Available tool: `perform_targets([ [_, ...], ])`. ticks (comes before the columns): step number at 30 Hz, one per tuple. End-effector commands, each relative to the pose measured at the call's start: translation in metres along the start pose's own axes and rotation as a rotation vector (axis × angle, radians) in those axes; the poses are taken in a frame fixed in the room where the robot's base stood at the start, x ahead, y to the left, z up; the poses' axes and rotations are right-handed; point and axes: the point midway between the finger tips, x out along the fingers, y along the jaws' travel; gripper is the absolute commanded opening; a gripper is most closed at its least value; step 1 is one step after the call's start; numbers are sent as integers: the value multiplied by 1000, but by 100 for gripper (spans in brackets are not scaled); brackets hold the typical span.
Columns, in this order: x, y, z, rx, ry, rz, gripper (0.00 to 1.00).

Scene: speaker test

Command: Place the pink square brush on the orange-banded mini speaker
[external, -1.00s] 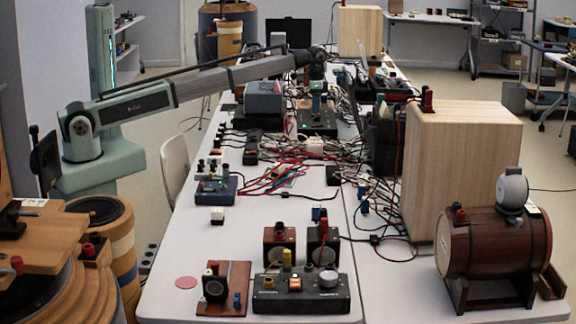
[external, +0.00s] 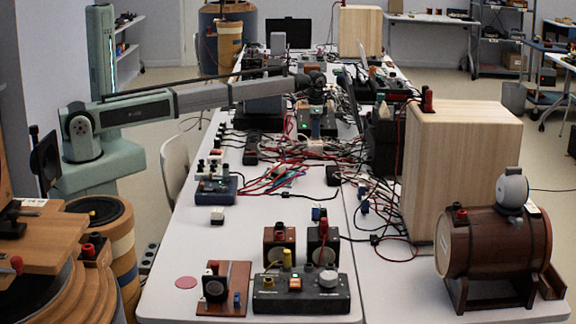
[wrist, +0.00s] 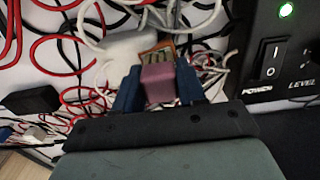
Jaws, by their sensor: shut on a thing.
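In the wrist view, my gripper (wrist: 156,88) has its two blue fingers shut on a small pink block (wrist: 158,84), which I take for the pink square brush. An orange-brown edged piece with pale stripes (wrist: 158,57) shows just beyond the block; I cannot tell whether it is part of the brush or a separate thing. In the external view, my gripper (external: 316,107) is over the middle of the long table, near the black box with a green light. The pink block is too small to make out there. I cannot pick out the orange-banded mini speaker for certain.
The black power box (wrist: 283,55) lies close right of my gripper. Tangled cables (external: 285,172) spread over the table nearby. A tall wooden cabinet (external: 455,170) stands right.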

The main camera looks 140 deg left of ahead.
Motion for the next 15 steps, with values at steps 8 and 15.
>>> perform_targets([
  [8,2,0,0,0,0,0,10],
  [15,2,0,0,0,0,0,60],
])
